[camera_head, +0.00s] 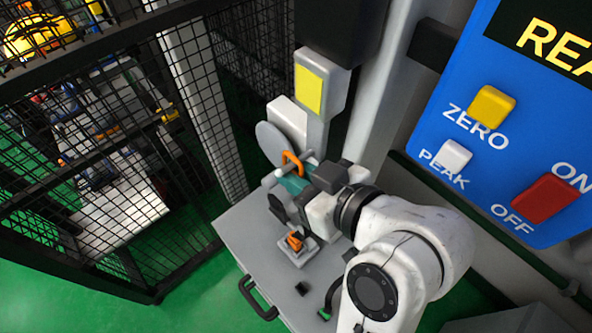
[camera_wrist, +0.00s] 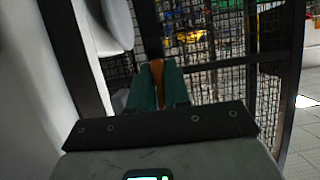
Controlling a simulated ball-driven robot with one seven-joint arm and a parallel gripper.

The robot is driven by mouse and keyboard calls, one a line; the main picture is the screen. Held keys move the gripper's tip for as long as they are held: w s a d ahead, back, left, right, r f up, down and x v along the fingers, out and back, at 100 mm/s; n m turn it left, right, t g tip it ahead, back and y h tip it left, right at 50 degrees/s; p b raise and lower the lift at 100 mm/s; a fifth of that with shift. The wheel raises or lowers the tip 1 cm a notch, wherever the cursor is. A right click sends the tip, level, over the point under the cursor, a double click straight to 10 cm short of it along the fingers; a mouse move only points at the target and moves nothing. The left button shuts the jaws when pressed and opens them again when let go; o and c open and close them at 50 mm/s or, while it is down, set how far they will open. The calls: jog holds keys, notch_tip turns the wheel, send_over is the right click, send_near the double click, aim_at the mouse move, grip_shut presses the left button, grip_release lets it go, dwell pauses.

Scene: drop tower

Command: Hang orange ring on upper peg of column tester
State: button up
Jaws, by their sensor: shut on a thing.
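The orange ring (camera_head: 291,160) is held between the teal fingers of my gripper (camera_head: 291,180) and stands up above them in the head view. In the wrist view the ring (camera_wrist: 157,76) shows edge-on as an orange strip between the two fingers (camera_wrist: 158,90). The column tester (camera_head: 318,131) rises behind my gripper, with a yellow panel on its grey head. A round grey disc (camera_head: 270,143) and a pale knob (camera_head: 281,172) sit close by the ring. I cannot tell whether the knob is the upper peg or whether the ring touches it.
A small grey block with an orange piece (camera_head: 295,240) sits on the grey bench top (camera_head: 245,228) below my gripper. A black mesh cage (camera_head: 120,150) stands at left. A blue panel with buttons (camera_head: 460,110) stands at right.

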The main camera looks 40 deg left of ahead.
jog(key=shift+r+p, duration=0.45)
jog(key=shift+r, duration=0.2)
dwell(0.5)
jog(key=shift+s+a+f, duration=0.15)
jog(key=shift+s, duration=1.3)
jog(key=shift+s+a+f, duration=0.1)
jog(key=shift+s, duration=1.35)
